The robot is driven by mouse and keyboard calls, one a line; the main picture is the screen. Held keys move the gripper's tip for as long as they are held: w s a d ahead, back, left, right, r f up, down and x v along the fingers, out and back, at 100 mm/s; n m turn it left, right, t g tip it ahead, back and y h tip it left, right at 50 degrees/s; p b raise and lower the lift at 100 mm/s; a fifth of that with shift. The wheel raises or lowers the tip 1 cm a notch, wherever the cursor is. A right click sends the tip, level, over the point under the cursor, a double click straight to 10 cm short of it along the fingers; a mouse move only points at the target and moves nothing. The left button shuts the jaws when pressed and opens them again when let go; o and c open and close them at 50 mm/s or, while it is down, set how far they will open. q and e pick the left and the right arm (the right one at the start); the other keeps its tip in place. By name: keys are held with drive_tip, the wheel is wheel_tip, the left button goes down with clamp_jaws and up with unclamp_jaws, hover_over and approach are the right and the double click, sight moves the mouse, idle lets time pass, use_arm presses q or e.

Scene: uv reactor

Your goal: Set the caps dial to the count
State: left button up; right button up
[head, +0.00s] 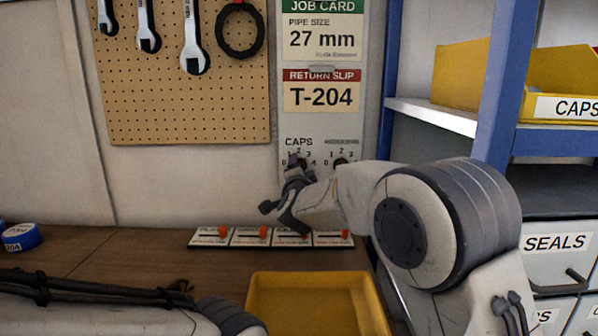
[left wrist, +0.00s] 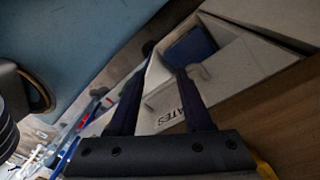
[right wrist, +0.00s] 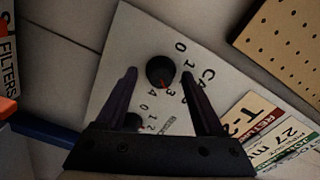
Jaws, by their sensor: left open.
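The caps dial (right wrist: 160,70) is a black round knob with a red pointer on a pale panel; the pointer is at or close to the 3. My right gripper (right wrist: 159,74) is open, with one finger on each side of the knob and small gaps showing. In the head view my right gripper (head: 280,185) is in front of the panel and partly covers the caps dial (head: 293,160). My left gripper (left wrist: 170,58) is open and empty, with a pale labelled drawer (left wrist: 165,95) beyond it.
The reducers dial (head: 341,161) is right beside the caps dial. Above are a return slip (head: 321,92) reading T-204 and a job card (head: 322,35) reading 27 mm. Slider plates (head: 210,238) and a yellow tray (head: 315,280) are below. A yellow CAPS bin (head: 560,80) is on the right shelf.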

drive_tip(key=s+b, duration=0.1)
drive_tip(key=s, duration=0.9)
drive_tip(key=shift+s, duration=0.25)
drive_tip(key=shift+r, duration=0.15)
